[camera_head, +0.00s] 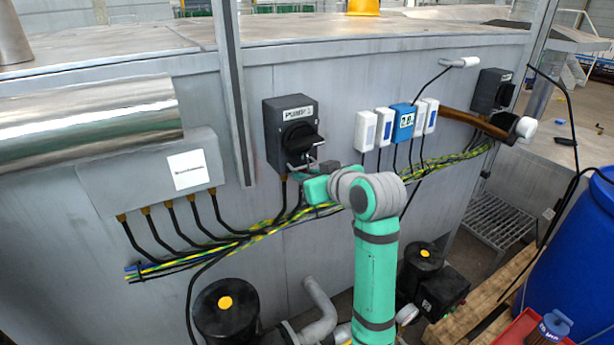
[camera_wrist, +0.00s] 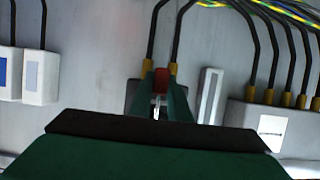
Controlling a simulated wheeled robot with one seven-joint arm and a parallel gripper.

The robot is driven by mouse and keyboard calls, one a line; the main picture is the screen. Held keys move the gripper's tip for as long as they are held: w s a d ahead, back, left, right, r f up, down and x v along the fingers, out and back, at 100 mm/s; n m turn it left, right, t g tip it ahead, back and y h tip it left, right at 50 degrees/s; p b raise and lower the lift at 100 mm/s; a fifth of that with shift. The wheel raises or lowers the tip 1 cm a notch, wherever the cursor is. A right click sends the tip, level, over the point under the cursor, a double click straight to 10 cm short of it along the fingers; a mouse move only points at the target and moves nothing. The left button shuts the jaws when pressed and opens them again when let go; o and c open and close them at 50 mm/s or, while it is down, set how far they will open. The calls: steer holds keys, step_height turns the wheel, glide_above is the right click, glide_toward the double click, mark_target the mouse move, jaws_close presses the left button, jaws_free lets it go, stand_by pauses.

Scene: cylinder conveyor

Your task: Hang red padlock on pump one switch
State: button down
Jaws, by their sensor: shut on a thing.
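The pump one switch is a dark grey box (camera_head: 279,134) with a white label and a black rotary handle, mounted on the grey wall in the head view. My gripper (camera_head: 302,172) is at the lower front of this box, just below the handle. In the wrist view my gripper (camera_wrist: 160,88) is shut on the red padlock (camera_wrist: 161,75), whose pale metal part shows between the green fingers. The switch box (camera_wrist: 133,97) is partly hidden behind the fingers there. The padlock is not clearly visible in the head view. I cannot tell whether its shackle touches the switch.
Two black cables leave the switch box near my gripper. A grey junction box (camera_head: 150,178) is at left, white and blue modules (camera_head: 402,122) at right. A second dark switch (camera_head: 492,91) is farther right. Black pumps (camera_head: 226,309) and a blue barrel (camera_head: 580,240) stand below.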

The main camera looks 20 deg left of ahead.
steer(key=shift+a+f, duration=0.35)
steer(key=shift+f, duration=0.35)
steer(key=shift+w+a+f, duration=0.15)
steer(key=shift+w+f, duration=0.1)
steer(key=shift+f, duration=0.15)
steer(key=shift+w+d+f, duration=0.15)
steer(key=shift+d+f, duration=0.1)
steer(key=shift+d, duration=0.3)
steer(key=shift+a, duration=0.2)
steer(key=c, duration=1.6)
jaws_free()
steer(key=shift+s+a, duration=0.25)
steer(key=shift+s, duration=0.05)
steer(key=shift+d, duration=0.1)
steer(key=shift+d, duration=0.15)
